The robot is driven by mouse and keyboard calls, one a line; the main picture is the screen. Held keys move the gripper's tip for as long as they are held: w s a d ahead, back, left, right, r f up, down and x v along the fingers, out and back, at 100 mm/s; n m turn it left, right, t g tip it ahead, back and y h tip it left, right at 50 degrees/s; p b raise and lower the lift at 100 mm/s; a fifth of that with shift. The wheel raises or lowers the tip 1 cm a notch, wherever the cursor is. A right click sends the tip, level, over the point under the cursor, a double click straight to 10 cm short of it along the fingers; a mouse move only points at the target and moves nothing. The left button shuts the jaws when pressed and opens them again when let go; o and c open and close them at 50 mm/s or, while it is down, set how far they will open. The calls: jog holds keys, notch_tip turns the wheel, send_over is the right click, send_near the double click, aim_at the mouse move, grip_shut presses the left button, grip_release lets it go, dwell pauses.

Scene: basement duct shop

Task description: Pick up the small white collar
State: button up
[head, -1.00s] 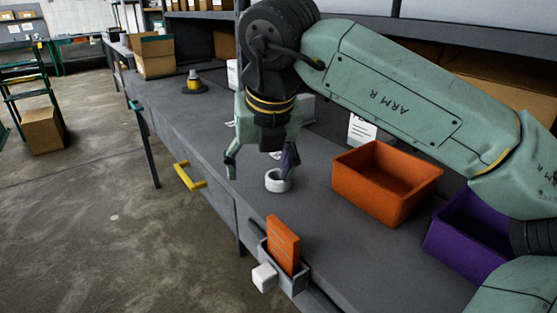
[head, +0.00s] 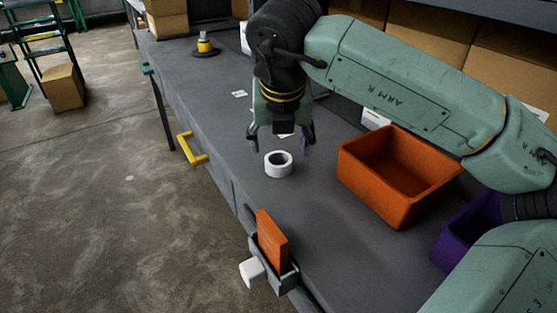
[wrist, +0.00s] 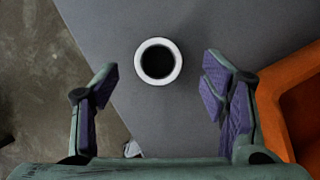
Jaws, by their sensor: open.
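The small white collar (head: 278,164) is a short ring lying flat on the grey bench. It has a dark, round opening. In the wrist view the white collar (wrist: 158,44) is ahead of the fingertips and roughly centred between them. My gripper (head: 281,142) is open and empty, and points down near the collar. In the wrist view my gripper's fingers (wrist: 159,74) with purple pads stand wide apart. They do not touch the collar.
An orange bin (head: 398,203) stands to the right of the collar, with a purple bin (head: 450,245) beyond it. A small holder with an orange box (head: 271,240) sits at the bench's front edge. A yellow handle (head: 190,150) juts out there. Bench around the collar is clear.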

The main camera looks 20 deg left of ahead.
aim_at(279, 154)
jog(key=x, duration=0.3)
jog(key=p+x, duration=0.1)
jog(key=shift+s+f, duration=0.2)
jog(key=shift+f, duration=0.05)
jog(key=shift+c, duration=0.2)
jog(key=c, duration=1.1)
jog(key=shift+o, duration=0.2)
jog(key=shift+r, duration=0.2)
